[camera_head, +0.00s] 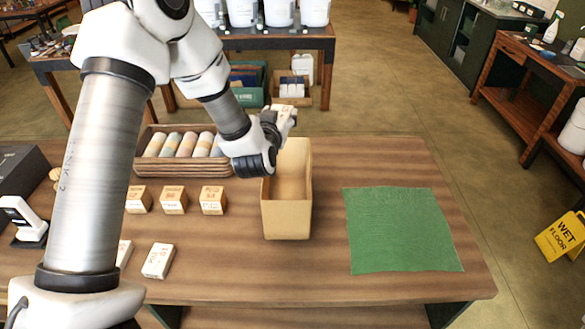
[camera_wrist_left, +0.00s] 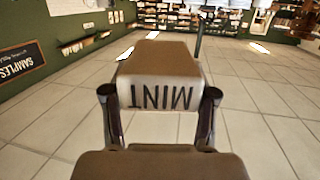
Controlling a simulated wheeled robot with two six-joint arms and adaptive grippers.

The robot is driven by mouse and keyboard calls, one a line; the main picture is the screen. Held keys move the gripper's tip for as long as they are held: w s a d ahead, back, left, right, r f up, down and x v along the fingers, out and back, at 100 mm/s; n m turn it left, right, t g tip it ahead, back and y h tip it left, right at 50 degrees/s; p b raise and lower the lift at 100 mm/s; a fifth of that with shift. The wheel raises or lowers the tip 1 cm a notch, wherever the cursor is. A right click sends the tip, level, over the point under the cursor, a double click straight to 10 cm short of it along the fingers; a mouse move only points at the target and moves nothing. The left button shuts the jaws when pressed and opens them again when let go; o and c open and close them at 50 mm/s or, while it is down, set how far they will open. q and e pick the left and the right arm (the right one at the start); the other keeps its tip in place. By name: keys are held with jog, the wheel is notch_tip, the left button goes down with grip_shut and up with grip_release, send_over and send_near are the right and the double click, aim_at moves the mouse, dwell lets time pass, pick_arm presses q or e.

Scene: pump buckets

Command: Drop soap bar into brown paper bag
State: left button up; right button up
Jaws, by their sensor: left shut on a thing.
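The brown paper bag (camera_head: 287,219) stands upright and open-topped near the middle of the wooden table. My left gripper (camera_head: 279,120) is shut on a soap bar (camera_head: 286,113) and holds it up by the bag's far rim in the head view. I cannot tell exactly whether the bar is over the opening. In the left wrist view, the soap bar (camera_wrist_left: 160,75) is pale brown with "MINT" upside down on its near face, between the two fingers (camera_wrist_left: 160,97). The visible inside of the bag shows no soap. My right gripper is not in view.
A wooden tray (camera_head: 164,169) of rolled goods lies left of the bag. Several small boxed bars, such as an orange-topped one (camera_head: 212,200) and a white one (camera_head: 158,261), sit left. A green cloth (camera_head: 402,230) lies flat right of the bag. The front middle is clear.

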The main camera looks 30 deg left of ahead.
pick_arm(q)
jog(key=shift+w+a+f, duration=0.1)
jog(key=shift+w+f, duration=0.05)
jog(key=s+d+b, duration=0.1)
jog(key=s+f+b, duration=0.1)
jog(key=shift+s+d+f+b, duration=0.2)
jog(key=shift+s+d+b, duration=0.1)
jog(key=shift+d+b, duration=0.1)
jog(key=f, duration=0.1)
jog(key=w+f+b, duration=0.1)
jog(key=a+f, duration=0.1)
jog(key=shift+w+f, duration=0.1)
jog(key=shift+w, duration=0.1)
jog(key=o, duration=1.3)
jog(key=shift+s+d+r, duration=0.25)
jog(key=shift+s+r, duration=0.05)
jog(key=shift+s, duration=0.1)
jog(key=shift+o, duration=0.2)
jog(key=f+v, duration=0.1)
jog(key=v, duration=0.5)
jog(key=shift+s+r, duration=0.25)
jog(key=shift+s, duration=0.15)
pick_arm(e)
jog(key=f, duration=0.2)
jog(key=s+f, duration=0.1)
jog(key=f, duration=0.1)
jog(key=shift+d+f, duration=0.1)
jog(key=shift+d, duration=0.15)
